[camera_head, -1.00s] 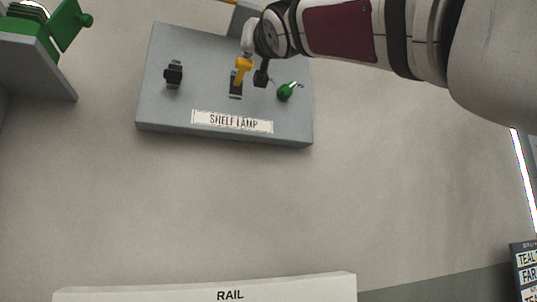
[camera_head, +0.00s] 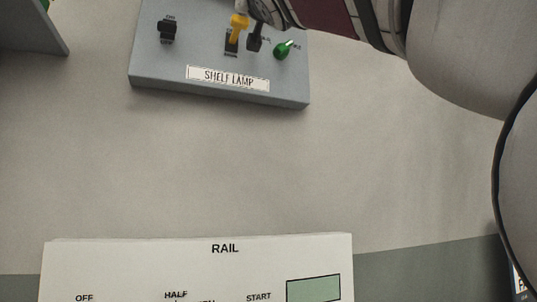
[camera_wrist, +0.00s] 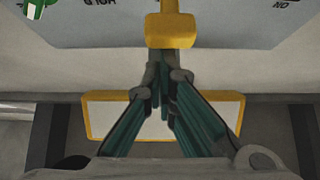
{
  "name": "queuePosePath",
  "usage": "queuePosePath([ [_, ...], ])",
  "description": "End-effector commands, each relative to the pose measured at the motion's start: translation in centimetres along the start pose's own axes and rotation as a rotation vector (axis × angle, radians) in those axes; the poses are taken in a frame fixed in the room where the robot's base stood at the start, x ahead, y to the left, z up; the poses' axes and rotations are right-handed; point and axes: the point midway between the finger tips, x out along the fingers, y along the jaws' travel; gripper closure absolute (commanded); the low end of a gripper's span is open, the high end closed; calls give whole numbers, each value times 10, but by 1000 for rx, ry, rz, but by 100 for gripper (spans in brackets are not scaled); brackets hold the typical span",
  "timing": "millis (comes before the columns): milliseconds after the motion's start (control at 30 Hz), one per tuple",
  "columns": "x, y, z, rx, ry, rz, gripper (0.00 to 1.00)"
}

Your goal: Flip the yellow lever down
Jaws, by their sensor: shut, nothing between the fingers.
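The yellow lever (camera_head: 239,25) points up from a black slotted base on the grey panel labelled SHELF LAMP (camera_head: 290,92). In the wrist view the lever (camera_wrist: 170,32) ends in a wide block just beyond my fingertips. My gripper (camera_head: 255,42) is shut and empty, just right of the lever in the head view. Its dark fingers also show in the wrist view (camera_wrist: 162,74), close together below the lever's block. I cannot tell whether they touch it.
A black switch (camera_head: 167,30) is left of the lever, and a green knob (camera_head: 284,49) is right of my gripper. A white panel labelled RAIL (camera_head: 130,258) stands below. The wrist view shows a yellow-edged white plate (camera_wrist: 107,115) behind my fingers. Bare wall lies between the panels.

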Motion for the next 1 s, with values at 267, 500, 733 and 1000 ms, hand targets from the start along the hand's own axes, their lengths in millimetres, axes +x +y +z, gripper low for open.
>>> queuePosePath([
  [267, -2, 1, 3, -1, 6, 1, 100],
  [500, -4, 1, 5, -1, 6, 1, 100],
  [733, -8, 0, 8, -1, 7, 1, 100],
  [1000, -12, 0, 13, 0, 6, 0, 100],
])
